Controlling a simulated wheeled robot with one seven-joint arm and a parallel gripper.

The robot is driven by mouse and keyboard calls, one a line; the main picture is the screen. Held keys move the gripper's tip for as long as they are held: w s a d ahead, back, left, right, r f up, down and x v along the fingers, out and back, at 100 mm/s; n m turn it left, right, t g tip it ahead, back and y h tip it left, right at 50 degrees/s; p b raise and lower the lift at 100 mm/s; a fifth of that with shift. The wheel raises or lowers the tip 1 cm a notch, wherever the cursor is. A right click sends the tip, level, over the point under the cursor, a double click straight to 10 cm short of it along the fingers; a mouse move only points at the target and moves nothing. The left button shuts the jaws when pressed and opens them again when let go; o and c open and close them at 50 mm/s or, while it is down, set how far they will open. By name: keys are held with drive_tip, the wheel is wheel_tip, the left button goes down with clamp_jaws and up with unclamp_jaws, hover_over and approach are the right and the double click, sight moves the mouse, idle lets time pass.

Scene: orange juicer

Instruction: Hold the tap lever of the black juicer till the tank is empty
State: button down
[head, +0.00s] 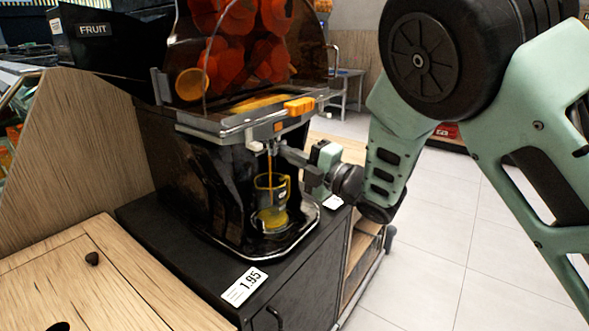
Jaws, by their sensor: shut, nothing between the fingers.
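The black juicer (205,170) stands on a dark cabinet, with several oranges behind its tinted cover. A thin orange stream runs down from the tap into a clear jug (272,203). The jug stands on the drip tray (307,222) and holds some yellow juice at the bottom. The level in the tank is hard to make out.
The dark cabinet top (165,235) has a 1.95 price card (244,286) at its front. A wooden counter (110,285) lies at the lower left. A black FRUIT bin (95,35) is at the upper left. Open tiled floor (440,225) lies to the right.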

drive_tip(key=b, duration=0.2)
drive_tip(key=t+y+b, duration=0.1)
drive_tip(key=shift+w+a+f+b, duration=0.2)
drive_tip(key=shift+a+b, duration=0.05)
drive_tip(key=shift+b, duration=0.1)
idle(7.3)
